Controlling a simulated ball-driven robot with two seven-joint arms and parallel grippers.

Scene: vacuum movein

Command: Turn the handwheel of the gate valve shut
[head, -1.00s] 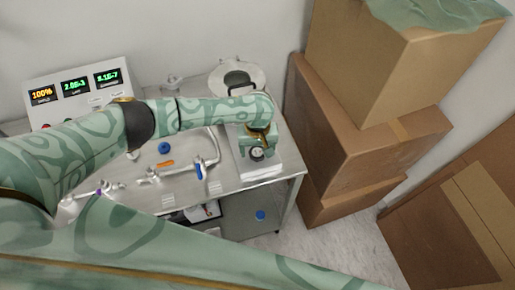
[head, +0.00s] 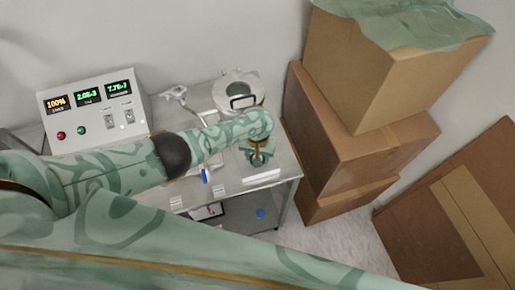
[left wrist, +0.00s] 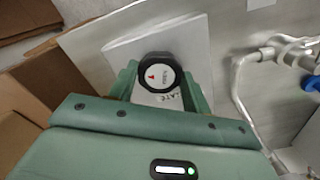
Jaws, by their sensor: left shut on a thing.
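The handwheel (left wrist: 160,75) is a round black knob with a white face and a red arrow, seen in the left wrist view. In the head view my left gripper (head: 258,157) reaches down at the right end of the steel bench and hides the wheel. My right gripper is in neither view.
A control box (head: 95,108) with lit displays stands at the bench's back left. A round lidded chamber (head: 238,92) with a black handle is behind my gripper. Stacked cardboard boxes (head: 355,150) stand close on the right. Metal piping (left wrist: 275,50) runs beside the valve.

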